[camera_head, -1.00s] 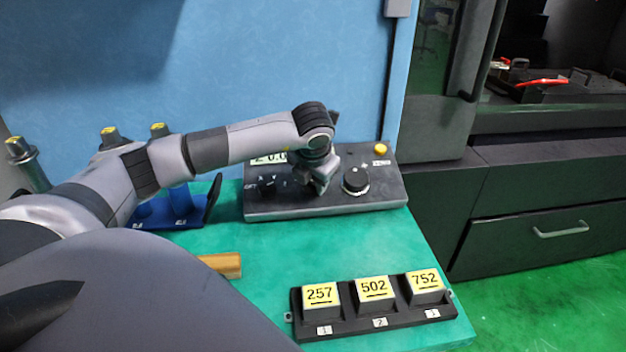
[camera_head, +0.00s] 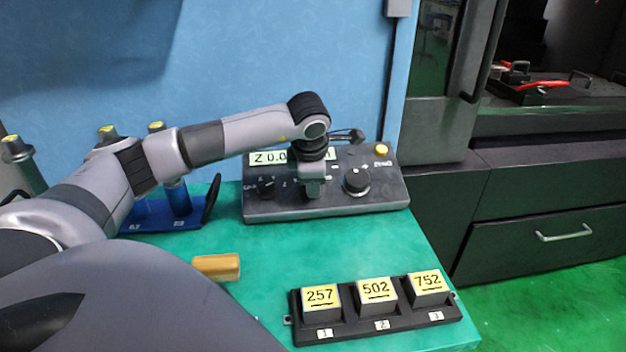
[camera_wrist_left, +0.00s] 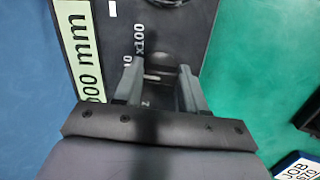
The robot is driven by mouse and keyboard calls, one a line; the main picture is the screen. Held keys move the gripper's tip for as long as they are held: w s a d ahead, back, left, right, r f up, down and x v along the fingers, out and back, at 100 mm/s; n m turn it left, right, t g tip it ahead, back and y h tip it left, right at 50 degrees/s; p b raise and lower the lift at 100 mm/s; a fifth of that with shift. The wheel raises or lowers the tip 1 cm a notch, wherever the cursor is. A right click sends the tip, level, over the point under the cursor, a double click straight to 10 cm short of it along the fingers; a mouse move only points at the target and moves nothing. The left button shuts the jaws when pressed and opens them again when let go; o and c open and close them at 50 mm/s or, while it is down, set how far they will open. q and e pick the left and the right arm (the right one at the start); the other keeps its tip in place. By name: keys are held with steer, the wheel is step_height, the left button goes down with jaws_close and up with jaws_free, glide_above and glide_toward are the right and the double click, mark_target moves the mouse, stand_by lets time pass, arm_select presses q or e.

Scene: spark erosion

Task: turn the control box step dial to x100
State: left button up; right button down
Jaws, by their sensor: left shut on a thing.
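The control box (camera_head: 385,200) is a dark sloped panel at the back of the green bench. My left gripper (camera_head: 313,190) points down at the middle of its panel, shut on the step dial. The gripper hides the dial in the head view. In the left wrist view, the left gripper (camera_wrist_left: 156,82) has its two fingers either side of the step dial (camera_wrist_left: 152,76), little of which shows. White x100 lettering (camera_wrist_left: 139,38) and part of a x10 mark lie just beyond the fingers. Where the dial points cannot be told. My right gripper is out of view.
A black axis knob (camera_head: 266,187) is left of the gripper, a larger round knob (camera_head: 356,180) right of it. A yellow button (camera_head: 381,150) is at the box's back right. A rack (camera_head: 375,325) of numbered blocks stands in front; the bench between is clear.

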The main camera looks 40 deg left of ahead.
arm_select(q)
steer(key=m, duration=0.4)
steer(key=shift+r+m, duration=0.1)
steer(key=shift+m, duration=0.2)
steer(key=m+p, duration=0.1)
steer(key=m, duration=0.3)
steer(key=shift+g, duration=0.4)
steer(key=o, duration=1.1)
steer(key=shift+c, duration=0.2)
steer(key=v, duration=0.7)
